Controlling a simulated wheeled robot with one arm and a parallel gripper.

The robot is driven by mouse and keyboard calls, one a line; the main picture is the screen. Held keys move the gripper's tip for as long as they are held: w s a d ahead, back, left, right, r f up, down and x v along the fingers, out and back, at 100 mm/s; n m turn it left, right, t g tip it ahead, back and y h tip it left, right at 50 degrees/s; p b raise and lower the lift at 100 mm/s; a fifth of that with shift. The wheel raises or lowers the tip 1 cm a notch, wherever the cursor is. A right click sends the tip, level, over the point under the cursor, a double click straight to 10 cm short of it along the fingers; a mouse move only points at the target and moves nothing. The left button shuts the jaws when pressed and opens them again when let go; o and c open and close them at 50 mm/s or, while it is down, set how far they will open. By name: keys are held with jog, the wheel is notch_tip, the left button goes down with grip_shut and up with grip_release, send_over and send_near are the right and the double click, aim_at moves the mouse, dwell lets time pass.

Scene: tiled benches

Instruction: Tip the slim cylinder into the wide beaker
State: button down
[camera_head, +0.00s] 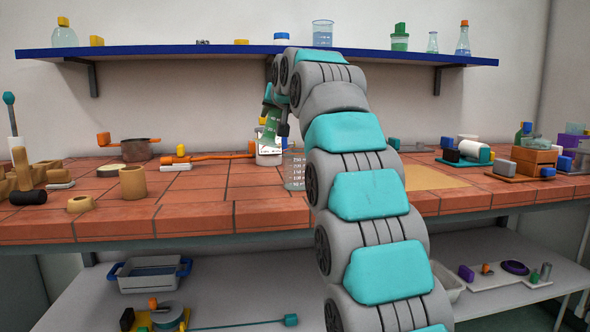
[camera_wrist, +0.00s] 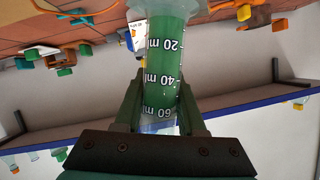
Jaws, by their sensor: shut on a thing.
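The slim cylinder (camera_head: 270,126) holds green liquid. It hangs above the bench in the head view, leaning slightly, with its lower end to the left. In the wrist view, which is upside down, the cylinder (camera_wrist: 165,50) shows marks from 20 to 60 ml and a wide base. My gripper (camera_wrist: 161,95) is shut on it, one finger on each side; it also shows in the head view (camera_head: 277,103). The wide beaker (camera_head: 294,172), clear with white marks, stands on the bench below and right of the cylinder. My arm partly hides it, and its contents are unclear.
A white labelled container (camera_head: 268,154) stands just left of the beaker. An orange-handled item (camera_head: 210,157), a pot (camera_head: 138,149) and a tan cup (camera_head: 132,182) lie further left. The blue-edged shelf (camera_head: 180,51) runs behind. A tan mat (camera_head: 428,177) lies bare to the right.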

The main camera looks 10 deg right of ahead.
jog(key=shift+a+r+m+y, duration=0.15)
jog(key=shift+a+m+y, duration=0.2)
jog(key=shift+a, duration=0.25)
dwell(0.9)
jog(key=shift+a+m+y, duration=0.35)
jog(key=shift+a+m, duration=0.3)
dwell(1.4)
jog(key=shift+a+f+m+t+y, duration=0.25)
jog(key=shift+a+m+y, duration=0.1)
jog(key=shift+a+m, duration=0.25)
jog(key=shift+a+f+m+t+y, duration=0.15)
jog(key=shift+a+m+t+y, duration=0.1)
jog(key=shift+a+m+y, duration=0.25)
dwell(3.3)
